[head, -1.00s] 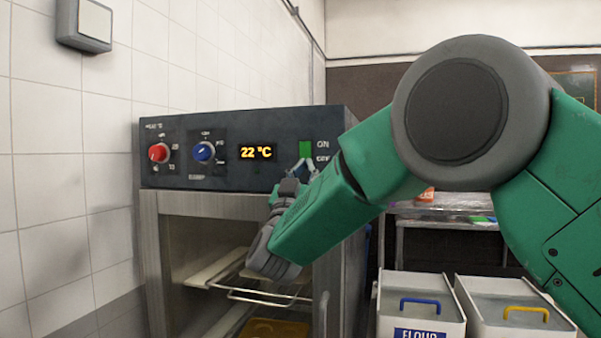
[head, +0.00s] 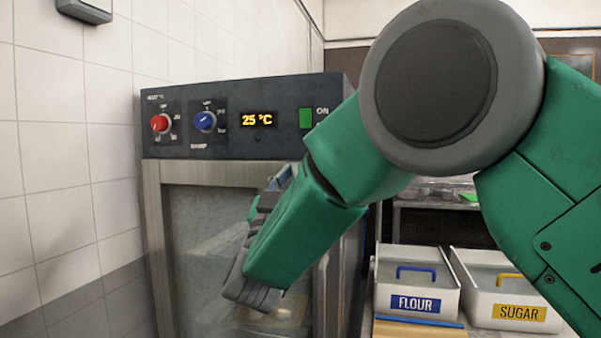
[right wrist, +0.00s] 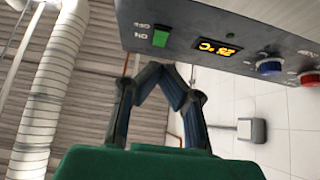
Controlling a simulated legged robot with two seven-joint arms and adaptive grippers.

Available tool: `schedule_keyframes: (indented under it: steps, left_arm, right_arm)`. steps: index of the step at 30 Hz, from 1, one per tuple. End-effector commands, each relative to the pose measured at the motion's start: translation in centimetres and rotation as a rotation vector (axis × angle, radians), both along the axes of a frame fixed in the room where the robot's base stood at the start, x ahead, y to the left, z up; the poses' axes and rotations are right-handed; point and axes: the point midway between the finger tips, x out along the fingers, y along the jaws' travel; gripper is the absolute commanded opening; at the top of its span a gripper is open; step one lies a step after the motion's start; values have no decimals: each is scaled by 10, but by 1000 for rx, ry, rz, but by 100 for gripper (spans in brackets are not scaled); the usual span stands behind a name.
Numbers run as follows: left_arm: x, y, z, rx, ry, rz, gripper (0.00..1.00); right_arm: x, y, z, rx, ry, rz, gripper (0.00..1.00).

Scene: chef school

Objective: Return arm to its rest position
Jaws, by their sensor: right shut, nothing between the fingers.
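My right arm crosses the head view from the right. Its gripper (head: 283,176) is in front of the oven (head: 152,220), just below the control panel, partly hidden by my wrist. In the right wrist view, the two fingers (right wrist: 165,72) meet at their tips, with nothing between them. They show below the panel, near the green switch (right wrist: 160,37), which also shows in the head view (head: 305,118). I cannot tell the exact gap to the panel. The display (head: 258,120) reads 25 °C. My left gripper is not in view.
The oven front (head: 215,230) looks hazy, with its inside blurred. Flour (head: 445,290) and sugar (head: 478,308) bins stand at the lower right. A tiled wall (head: 60,150) runs along the left. A red knob (head: 160,123) and blue knob (head: 205,121) sit on the panel.

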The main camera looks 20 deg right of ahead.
Motion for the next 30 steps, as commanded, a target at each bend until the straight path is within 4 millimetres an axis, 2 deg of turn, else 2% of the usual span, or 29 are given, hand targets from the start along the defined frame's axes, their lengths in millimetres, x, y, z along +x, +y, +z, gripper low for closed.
schedule_keyframes:
  steps: [7, 9, 11, 14, 17, 18, 20, 24, 26, 27, 30]
  left_arm:
    - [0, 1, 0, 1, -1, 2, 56]
    - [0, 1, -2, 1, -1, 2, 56]
    - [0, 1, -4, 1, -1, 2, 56]
    - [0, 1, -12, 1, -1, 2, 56]
    - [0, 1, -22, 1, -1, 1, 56]
    - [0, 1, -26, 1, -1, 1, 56]
    - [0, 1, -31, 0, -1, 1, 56]
    - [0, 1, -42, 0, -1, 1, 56]
    - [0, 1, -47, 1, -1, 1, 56]
    - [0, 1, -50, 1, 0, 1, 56]
    - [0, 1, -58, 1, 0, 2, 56]
  right_arm:
    - [-1, -6, -1, 4, 1, 2, 0]
    - [2, -10, -11, 3, 21, 10, 0]
    - [6, -16, -30, 3, 58, 29, 0]
    - [17, -24, -86, -1, 173, 88, 0]
    - [22, -29, -161, 2, 333, 165, 0]
    - [21, -30, -192, 5, 401, 194, 0]
    - [17, -31, -238, 14, 501, 238, 0]
    - [-7, -36, -341, 51, 740, 320, 0]
    - [-23, -38, -384, 74, 844, 350, 0]
    - [-36, -41, -412, 91, 915, 366, 0]
    - [-74, -50, -478, 145, 1090, 401, 0]
